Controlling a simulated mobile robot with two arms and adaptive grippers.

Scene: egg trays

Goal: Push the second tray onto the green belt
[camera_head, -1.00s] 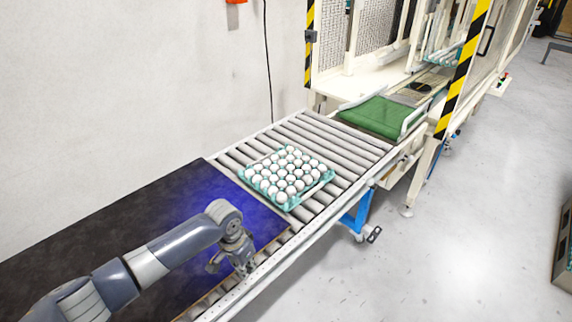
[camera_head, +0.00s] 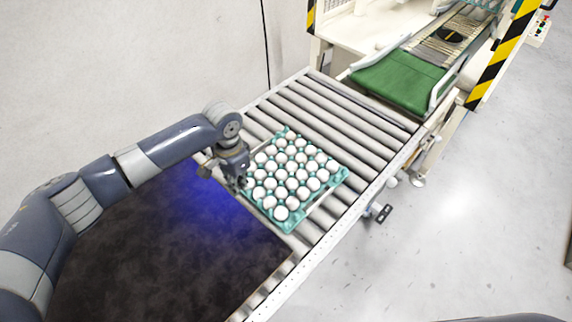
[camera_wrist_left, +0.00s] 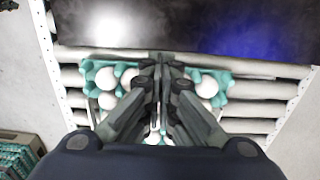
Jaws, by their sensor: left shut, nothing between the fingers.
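A teal egg tray (camera_head: 290,226) full of white eggs lies on the grey roller conveyor, and its edge also shows in the left wrist view (camera_wrist_left: 90,68). My left gripper (camera_head: 240,184) is shut and empty at the tray's near-left edge. In the left wrist view the left gripper (camera_wrist_left: 160,62) hangs over the tray and hides its middle; I cannot tell whether the fingers touch it. The green belt (camera_head: 398,80) lies empty beyond the far end of the rollers. My right gripper is not in view.
Bare rollers (camera_head: 330,115) lie between the tray and the green belt. A black mat-like surface (camera_head: 170,260) adjoins the near end of the rollers. A machine frame with a yellow-black striped post (camera_head: 497,62) stands beside the belt. A wall borders the left.

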